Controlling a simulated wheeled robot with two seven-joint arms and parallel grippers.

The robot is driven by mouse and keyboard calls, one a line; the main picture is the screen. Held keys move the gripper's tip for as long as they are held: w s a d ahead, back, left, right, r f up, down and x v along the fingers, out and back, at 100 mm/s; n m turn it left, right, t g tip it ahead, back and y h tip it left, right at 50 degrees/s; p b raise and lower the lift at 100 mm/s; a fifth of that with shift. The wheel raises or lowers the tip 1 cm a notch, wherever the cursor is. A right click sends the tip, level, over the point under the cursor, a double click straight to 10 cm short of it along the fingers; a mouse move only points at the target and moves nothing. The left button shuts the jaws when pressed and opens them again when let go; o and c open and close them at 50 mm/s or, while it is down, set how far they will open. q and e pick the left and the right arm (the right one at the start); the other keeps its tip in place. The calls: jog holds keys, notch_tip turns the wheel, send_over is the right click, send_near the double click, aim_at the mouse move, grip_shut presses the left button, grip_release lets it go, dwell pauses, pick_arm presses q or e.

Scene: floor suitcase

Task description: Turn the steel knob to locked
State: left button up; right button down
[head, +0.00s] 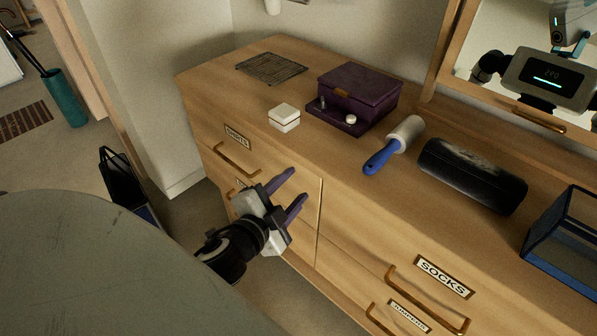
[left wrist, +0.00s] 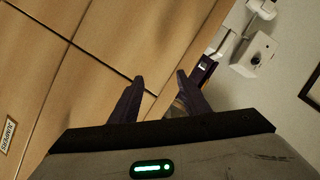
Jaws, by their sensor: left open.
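A dark purple box (head: 357,92) with a closed lid stands on the dresser top. On the low ledge at its front sits a small round pale knob (head: 350,119), and a small upright metal piece (head: 322,103) stands left of it. I cannot read any locked mark. My left gripper (head: 296,185) is open and empty in front of the dresser drawers, below and apart from the box. Its two purple fingers also show in the left wrist view (left wrist: 160,80). There, part of the purple box (left wrist: 206,64) shows beyond the right finger. My right gripper is not in view.
The dresser top (head: 230,85) also holds a white small box (head: 284,117), a woven mat (head: 271,68), a blue-handled lint roller (head: 395,145), a black case (head: 472,175) and a blue-framed glass box (head: 567,245). Drawer handles (head: 428,300) stick out. A mirror (head: 530,60) stands behind.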

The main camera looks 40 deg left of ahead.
pick_arm(q)
jog(key=s+d+f+n+g+h, duration=0.1)
jog(key=s+d+f, duration=0.1)
jog(key=f, duration=0.3)
jog(key=s+d+f+n+g+h+b, duration=0.1)
jog(key=s+d+f, duration=0.2)
jog(key=f, duration=0.3)
jog(key=shift+d+g, duration=0.4)
jog(key=shift+d, duration=0.05)
jog(key=shift+f, duration=0.1)
